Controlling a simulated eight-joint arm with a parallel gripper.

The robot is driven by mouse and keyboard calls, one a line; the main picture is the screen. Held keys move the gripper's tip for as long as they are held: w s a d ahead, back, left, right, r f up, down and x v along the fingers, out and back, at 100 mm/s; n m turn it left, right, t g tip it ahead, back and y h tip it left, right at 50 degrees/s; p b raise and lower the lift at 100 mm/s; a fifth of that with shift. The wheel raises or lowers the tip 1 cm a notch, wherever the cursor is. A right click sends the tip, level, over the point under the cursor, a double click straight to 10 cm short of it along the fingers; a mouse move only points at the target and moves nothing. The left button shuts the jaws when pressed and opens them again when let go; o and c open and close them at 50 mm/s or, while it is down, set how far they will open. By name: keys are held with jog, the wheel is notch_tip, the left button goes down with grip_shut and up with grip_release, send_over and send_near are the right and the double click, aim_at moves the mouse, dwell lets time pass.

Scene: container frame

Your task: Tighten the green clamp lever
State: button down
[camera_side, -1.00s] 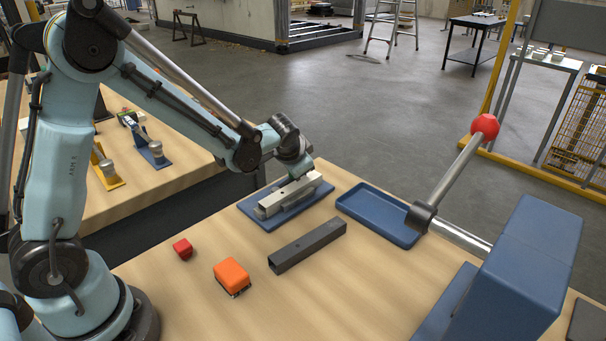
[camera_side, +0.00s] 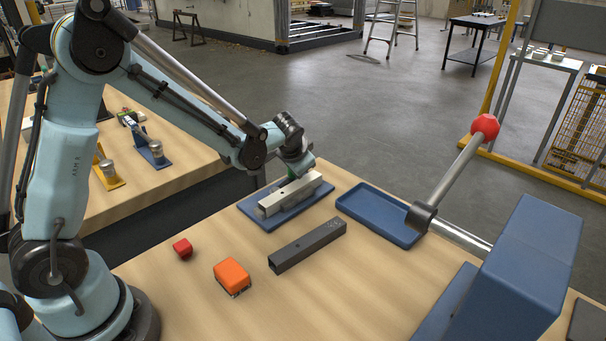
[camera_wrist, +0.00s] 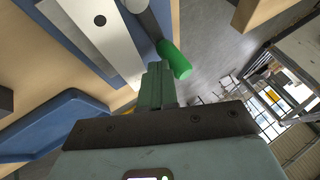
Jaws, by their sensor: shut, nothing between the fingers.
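The green clamp lever (camera_wrist: 175,58) shows in the wrist view as a rounded green handle beside the fingertips. In the side view a small patch of green (camera_side: 291,174) shows behind the pale metal bar, below my wrist. My gripper (camera_wrist: 157,70) is shut and empty, its fingertips right beside the handle. I cannot tell whether they touch it. The pale metal bar (camera_side: 288,196) lies on the blue base plate (camera_side: 262,214); the rest of the clamp is mostly hidden behind the bar.
A dark square tube (camera_side: 307,246), an orange block (camera_side: 231,275) and a red cube (camera_side: 183,249) lie on the wooden bench. A blue tray (camera_side: 375,226) is right of the base plate. A large lever with a red knob (camera_side: 485,126) rises at the right.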

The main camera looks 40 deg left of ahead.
jog(key=shift+a, duration=0.1)
jog(key=n+g, duration=0.1)
jog(key=n, duration=0.1)
jog(key=a+n+y, duration=0.1)
jog(key=shift+w+a+n+g+y, duration=0.15)
jog(key=shift+a+n+g+y, duration=0.15)
jog(key=shift+n+g, duration=0.1)
jog(key=a+n+g, duration=0.1)
jog(key=n+g, duration=0.1)
jog(key=n, duration=0.1)
jog(key=a+n+g+y, duration=0.1)
jog(key=n, duration=0.1)
jog(key=shift+s+a, duration=0.3)
jog(key=shift+s, duration=0.05)
jog(key=shift+s+a+n, duration=0.3)
jog(key=shift+s+a, duration=0.2)
jog(key=shift+a, duration=0.1)
jog(key=shift+s+a+n+g, duration=0.2)
jog(key=shift+n+g, duration=0.5)
jog(key=shift+s+a, duration=0.15)
jog(key=shift+s, duration=0.15)
